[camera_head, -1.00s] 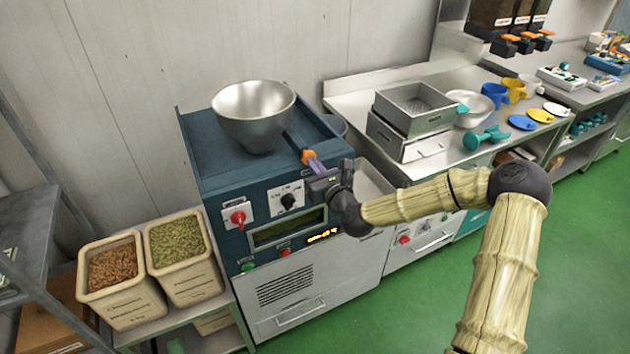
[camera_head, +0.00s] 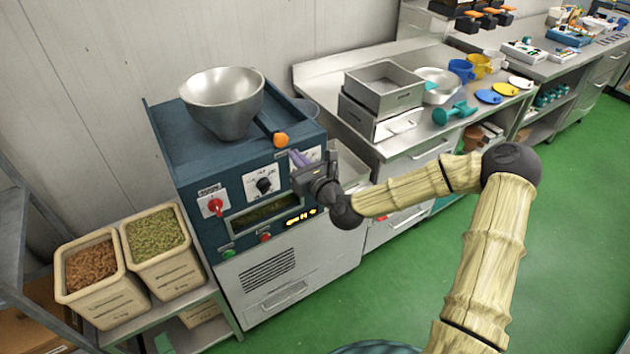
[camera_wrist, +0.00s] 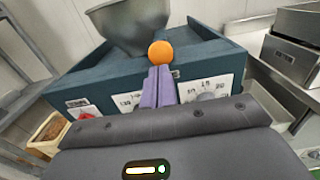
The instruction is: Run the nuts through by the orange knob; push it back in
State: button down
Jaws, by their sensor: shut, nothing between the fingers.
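The orange knob (camera_head: 280,140) sits at the end of a dark bar (camera_head: 266,126) that runs from under the steel hopper bowl (camera_head: 222,100), at the top front edge of the blue machine (camera_head: 180,150). The knob also shows in the wrist view (camera_wrist: 160,53). My gripper (camera_head: 296,157) is shut and empty, its purple fingers pointing at the knob from the front right. In the wrist view the fingertips (camera_wrist: 158,70) lie just below the knob; I cannot tell whether they touch it. The bar is hidden behind the knob there.
The machine's front has a red knob (camera_head: 214,206), a black dial (camera_head: 264,185) and a lit display. Two bins of nuts (camera_head: 90,275) (camera_head: 157,250) stand at the left. A steel counter (camera_head: 320,75) with trays (camera_head: 383,88) and cups is at the right. Green floor is open in front.

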jog(key=b+v, duration=0.1)
jog(key=v, duration=0.7)
jog(key=shift+s+b, duration=0.3)
jog(key=shift+d+f, duration=0.1)
jog(key=shift+f, duration=0.05)
jog(key=s+f+n+g+h, duration=0.2)
jog(key=s+f+n+g, duration=0.3)
jog(key=n, duration=0.4)
jog(key=s+f+n+g+h, duration=0.25)
jog(key=f+n+g, duration=0.25)
jog(key=f+n, duration=0.35)
jog(key=s+d+r+n+g+h, duration=0.3)
jog(key=s+d+r+n+h, duration=0.1)
jog(key=s+d+r+n, duration=0.6)
jog(key=s+d+n, duration=0.1)
jog(key=d+n, duration=0.1)
jog(key=shift+s+d, duration=0.25)
jog(key=shift+d, duration=0.1)
